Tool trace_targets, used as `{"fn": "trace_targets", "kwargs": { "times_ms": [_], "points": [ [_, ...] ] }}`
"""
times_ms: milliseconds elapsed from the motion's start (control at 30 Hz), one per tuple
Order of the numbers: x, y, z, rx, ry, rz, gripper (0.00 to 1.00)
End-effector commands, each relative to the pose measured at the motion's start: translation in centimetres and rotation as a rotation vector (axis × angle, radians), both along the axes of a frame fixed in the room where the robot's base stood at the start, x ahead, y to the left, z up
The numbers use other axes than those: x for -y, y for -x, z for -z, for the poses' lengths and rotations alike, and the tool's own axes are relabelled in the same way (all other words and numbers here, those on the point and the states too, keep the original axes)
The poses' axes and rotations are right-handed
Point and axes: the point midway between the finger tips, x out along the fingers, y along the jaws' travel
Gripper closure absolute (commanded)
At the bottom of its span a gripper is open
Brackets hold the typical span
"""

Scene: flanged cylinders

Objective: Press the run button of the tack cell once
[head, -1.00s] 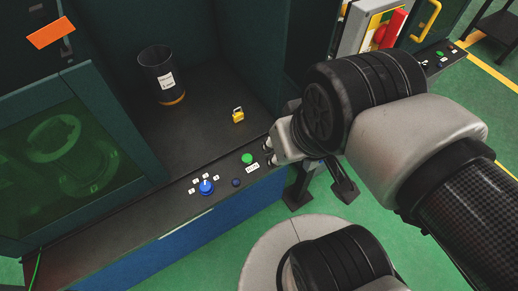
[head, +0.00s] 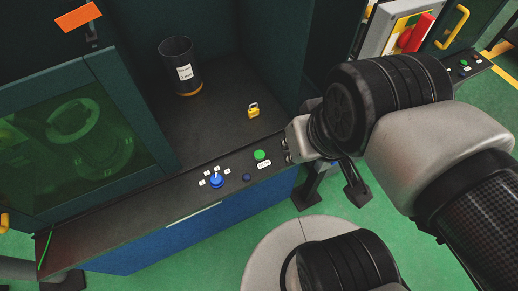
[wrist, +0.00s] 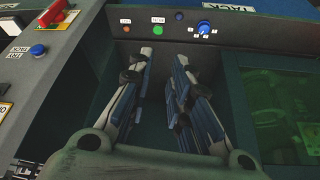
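In the head view the tack cell's front panel (head: 150,208) carries a round green button (head: 260,155) with a small white label, a dark blue button (head: 246,177) and a blue rotary knob (head: 217,180). My gripper (head: 287,150) is just right of the green button, apart from it in the picture. In the wrist view the green button (wrist: 158,30) shows beyond the fingertips, between an orange-red button (wrist: 127,29) and the blue knob (wrist: 204,27); a sign reads TACK (wrist: 240,8). My gripper (wrist: 162,58) is open and empty there, its fingers spread either side of the button's line.
A dark bin (head: 178,68) and a yellow padlock (head: 253,110) stand on the cell's deck. A green window door (head: 75,140) is at left. A red switch handle (head: 416,33) on a grey box and another panel with a green button (head: 464,62) are at upper right.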

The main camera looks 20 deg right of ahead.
Motion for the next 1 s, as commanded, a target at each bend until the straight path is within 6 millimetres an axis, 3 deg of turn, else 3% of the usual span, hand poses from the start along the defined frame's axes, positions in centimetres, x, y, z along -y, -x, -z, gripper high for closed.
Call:
{"fn": "trace_targets", "kwargs": {
  "times_ms": [233, 1000],
  "points": [
    [0.0, 0.0, 0.0, 0.0, 0.0, 0.0, 1.0],
    [0.0, 0.0, 0.0, 0.0, 0.0, 0.0, 1.0]
  ]
}}
